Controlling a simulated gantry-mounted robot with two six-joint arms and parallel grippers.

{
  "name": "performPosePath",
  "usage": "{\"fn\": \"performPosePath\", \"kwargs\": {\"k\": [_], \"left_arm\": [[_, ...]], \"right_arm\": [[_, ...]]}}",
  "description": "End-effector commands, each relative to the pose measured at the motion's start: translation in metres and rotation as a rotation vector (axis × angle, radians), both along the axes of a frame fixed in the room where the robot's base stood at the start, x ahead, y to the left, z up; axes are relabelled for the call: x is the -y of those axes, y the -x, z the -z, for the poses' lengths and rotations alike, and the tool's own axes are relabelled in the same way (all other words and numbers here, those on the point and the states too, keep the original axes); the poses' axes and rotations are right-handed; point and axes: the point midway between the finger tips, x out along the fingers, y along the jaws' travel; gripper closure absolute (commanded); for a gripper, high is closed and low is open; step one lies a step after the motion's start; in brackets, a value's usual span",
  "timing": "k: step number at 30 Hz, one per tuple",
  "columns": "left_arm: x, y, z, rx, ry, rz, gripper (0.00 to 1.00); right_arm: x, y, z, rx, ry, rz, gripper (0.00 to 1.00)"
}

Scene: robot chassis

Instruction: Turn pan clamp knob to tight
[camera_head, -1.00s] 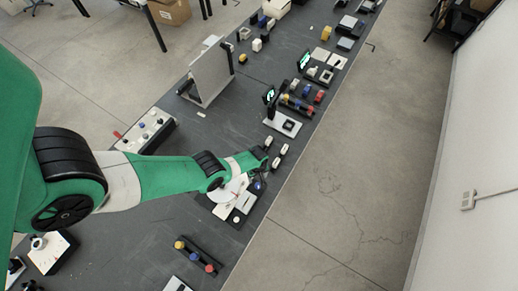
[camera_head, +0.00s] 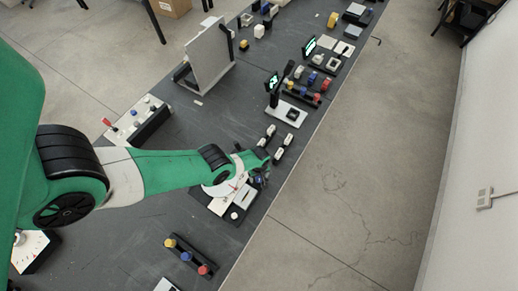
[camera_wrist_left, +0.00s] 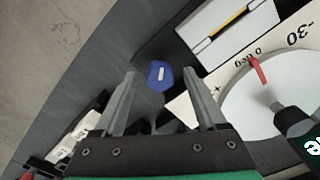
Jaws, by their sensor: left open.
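A blue knob with a white mark, which looks like the pan clamp knob (camera_wrist_left: 160,76), sits on a dark base beside the dial. My left gripper (camera_wrist_left: 160,73) is open, and the knob shows between its two fingertips in the left wrist view. I cannot tell how far the fingertips are above it. The white pan dial (camera_wrist_left: 262,105) has a red pointer near "0 deg". In the head view my left gripper (camera_head: 262,170) hangs over the right side of the dial fixture (camera_head: 222,189), and the arm hides part of it. My right gripper is in neither view.
Small white blocks (camera_head: 271,131) stand just beyond the gripper. A strip with yellow, blue and red knobs (camera_head: 187,256) lies on the near bench. A white upright panel (camera_head: 206,55) and a box with a red lever (camera_head: 140,122) stand farther left. The bench edge is close on the right.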

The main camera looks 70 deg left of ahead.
Motion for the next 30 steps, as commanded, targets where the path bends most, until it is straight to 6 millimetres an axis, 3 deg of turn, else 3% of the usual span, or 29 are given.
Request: {"fn": "performPosePath", "kwargs": {"k": [4, 16, 30], "left_arm": [[0.0, 0.0, -0.0008, 0.0, 0.0, 0.0, 0.3], [0.0, 0.0001, -0.0007, 0.0, 0.0, 0.0, 1.0], [0.0002, 0.0007, 0.0, -0.001, 0.0, 0.074, 1.0]], "right_arm": [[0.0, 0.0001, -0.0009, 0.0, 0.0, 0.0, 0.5], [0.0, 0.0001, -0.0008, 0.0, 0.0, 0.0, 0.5], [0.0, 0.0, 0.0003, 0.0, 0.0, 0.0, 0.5]]}}
